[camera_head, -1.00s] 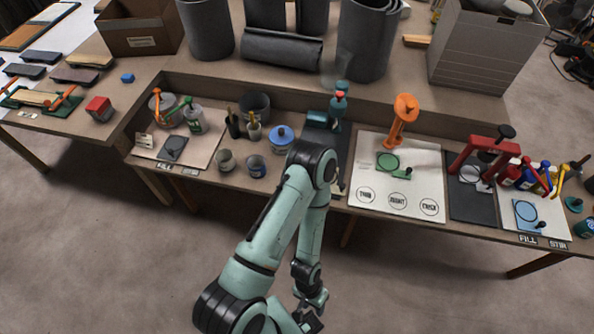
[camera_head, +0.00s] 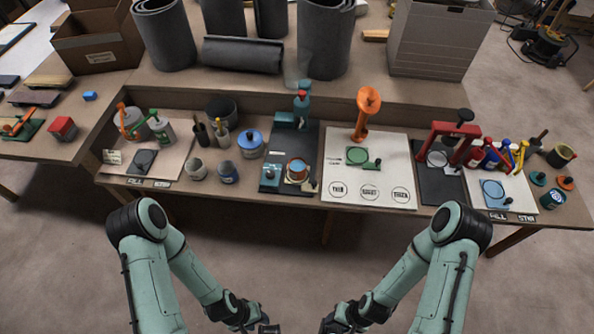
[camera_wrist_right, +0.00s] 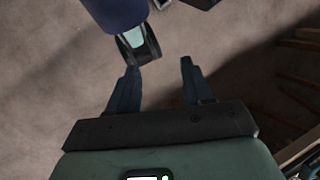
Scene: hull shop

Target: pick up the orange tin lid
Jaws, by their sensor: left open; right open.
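The orange tin lid (camera_head: 565,183) is a small flat orange disc with a knob-like top, lying at the far right end of the bench, beside a teal lid (camera_head: 538,179). My left gripper (camera_head: 269,329) is low at the bottom edge of the head view, in front of the bench and far from the lid. My right gripper (camera_head: 328,325) is close by on the right, also far from the lid. In the right wrist view its two dark fingers (camera_wrist_right: 158,78) stand apart with only floor between them.
An orange stand (camera_head: 365,115) rises mid-bench. The floor before the bench is clear.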

